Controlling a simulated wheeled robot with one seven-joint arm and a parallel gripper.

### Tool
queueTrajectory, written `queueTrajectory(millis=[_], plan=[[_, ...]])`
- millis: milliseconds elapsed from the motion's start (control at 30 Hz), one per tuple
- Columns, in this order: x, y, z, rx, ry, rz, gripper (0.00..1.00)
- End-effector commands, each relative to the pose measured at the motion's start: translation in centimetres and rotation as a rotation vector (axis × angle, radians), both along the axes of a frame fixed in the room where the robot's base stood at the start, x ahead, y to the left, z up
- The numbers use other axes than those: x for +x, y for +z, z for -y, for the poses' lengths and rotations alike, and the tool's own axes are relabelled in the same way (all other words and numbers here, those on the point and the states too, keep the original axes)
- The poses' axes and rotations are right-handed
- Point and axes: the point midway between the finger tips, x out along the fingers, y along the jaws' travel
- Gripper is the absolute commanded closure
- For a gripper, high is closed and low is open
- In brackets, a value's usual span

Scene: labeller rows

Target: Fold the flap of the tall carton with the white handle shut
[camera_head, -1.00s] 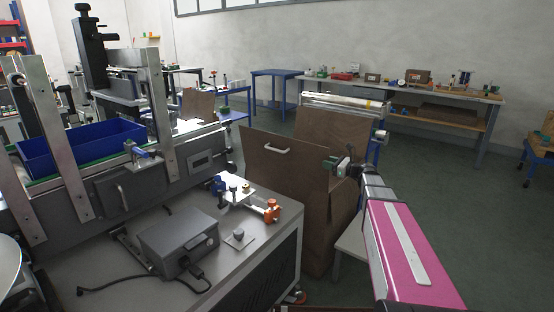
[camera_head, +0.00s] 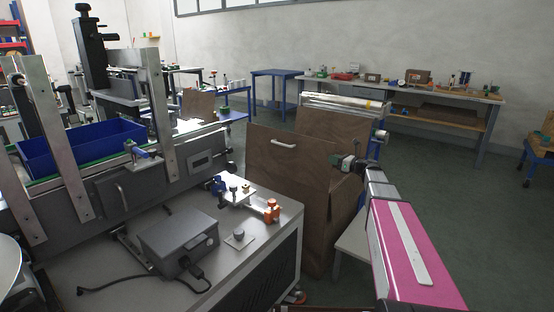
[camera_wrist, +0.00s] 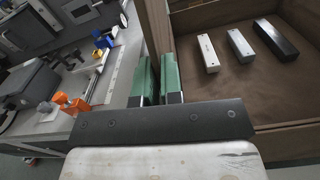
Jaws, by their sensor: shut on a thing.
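The tall brown carton (camera_head: 318,240) stands right of the machine bench. Its flap (camera_head: 268,165), a wide brown panel, stands upright and open, with the white handle (camera_head: 284,142) near its top edge. My gripper (camera_head: 343,162) is at the flap's right edge. In the wrist view its two green fingers (camera_wrist: 158,82) are shut on the edge of a brown panel (camera_wrist: 157,28), which fits the flap. Right of the fingers the carton's inside shows a white bar (camera_wrist: 208,53), a grey bar (camera_wrist: 240,45) and a black bar (camera_wrist: 275,39). The fingertips' contact is partly hidden.
The machine bench (camera_head: 135,270) with a grey control box (camera_head: 178,240) and orange clamp (camera_head: 271,210) lies left of the carton. Behind the carton stands a clear roll (camera_head: 342,103). Open green floor (camera_head: 450,220) lies to the right.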

Motion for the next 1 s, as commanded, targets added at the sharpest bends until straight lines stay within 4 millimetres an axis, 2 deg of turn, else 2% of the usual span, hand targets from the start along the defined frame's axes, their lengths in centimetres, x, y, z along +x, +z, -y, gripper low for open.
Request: queueTrajectory(millis=[100, 533, 1000], plan=[[0.7, -0.2, 0.5, 0.014, -0.001, -0.032, 1.00], [1.0, -0.2, 0.7, 0.029, -0.001, -0.051, 1.00], [4.2, -1.6, 2.7, 0.152, -0.002, -0.240, 1.00]])
